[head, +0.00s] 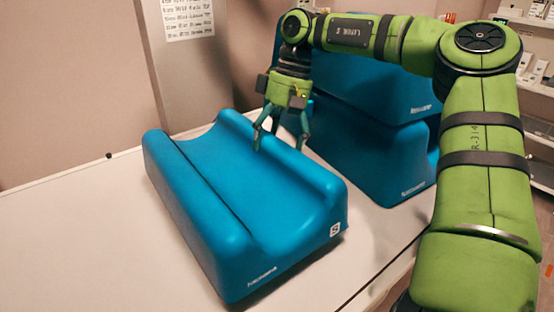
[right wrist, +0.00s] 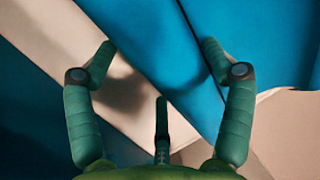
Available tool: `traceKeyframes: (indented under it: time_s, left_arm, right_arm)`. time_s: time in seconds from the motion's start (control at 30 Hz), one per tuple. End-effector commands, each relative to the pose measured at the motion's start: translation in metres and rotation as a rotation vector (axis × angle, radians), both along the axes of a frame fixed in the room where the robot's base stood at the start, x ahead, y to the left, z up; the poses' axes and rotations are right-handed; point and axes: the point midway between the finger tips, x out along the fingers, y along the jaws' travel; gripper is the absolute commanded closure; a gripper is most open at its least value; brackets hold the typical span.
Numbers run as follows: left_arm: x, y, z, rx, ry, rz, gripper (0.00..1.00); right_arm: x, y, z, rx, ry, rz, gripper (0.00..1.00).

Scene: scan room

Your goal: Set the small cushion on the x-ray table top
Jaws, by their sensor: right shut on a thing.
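The small blue cushion (head: 240,190) has a scooped top, raised long rims and a white "S" mark on its near right corner. It is over the pale table top (head: 70,235) and looks level; I cannot tell whether it rests there or is just above. My right gripper (head: 280,143) points down at its far right rim, with its fingers on either side of that rim, shut on it. In the right wrist view the blue rim (right wrist: 150,50) runs diagonally between the fingers. My left gripper is out of view.
Larger blue cushions stand stacked behind my right gripper, an upper one (head: 385,95) and a lower one (head: 375,165). Shelves (head: 535,80) with small boxes are at the far right. The left part of the table top is clear, with a wall behind.

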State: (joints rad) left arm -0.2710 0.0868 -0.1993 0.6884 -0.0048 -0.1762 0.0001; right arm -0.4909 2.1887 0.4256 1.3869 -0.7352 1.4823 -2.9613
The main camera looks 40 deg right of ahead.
Motion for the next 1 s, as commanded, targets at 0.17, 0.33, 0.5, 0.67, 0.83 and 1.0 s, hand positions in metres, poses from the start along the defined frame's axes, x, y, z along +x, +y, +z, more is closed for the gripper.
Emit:
traceKeyframes:
  time_s: [0.17, 0.33, 0.5, 0.67, 0.83, 1.0]
  left_arm:
    - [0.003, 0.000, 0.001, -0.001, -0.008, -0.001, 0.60]
    - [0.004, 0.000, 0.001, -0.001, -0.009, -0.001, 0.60]
    - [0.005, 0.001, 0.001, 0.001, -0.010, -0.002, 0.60]
    - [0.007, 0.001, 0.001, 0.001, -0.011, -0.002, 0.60]
    - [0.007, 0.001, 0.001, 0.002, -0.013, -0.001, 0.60]
    - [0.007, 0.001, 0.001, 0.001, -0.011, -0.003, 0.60]
  right_arm:
    - [0.000, 0.000, -0.012, 0.002, -0.002, -0.001, 0.77]
    - [0.000, 0.000, -0.036, 0.001, 0.000, -0.001, 0.77]
    - [0.000, 0.000, -0.045, 0.002, -0.003, -0.001, 0.77]
    - [-0.001, 0.000, -0.047, -0.001, 0.003, -0.001, 0.00]
    - [0.000, 0.000, -0.046, -0.001, 0.000, -0.001, 0.00]
    - [0.000, 0.000, -0.045, -0.001, -0.001, -0.001, 0.00]
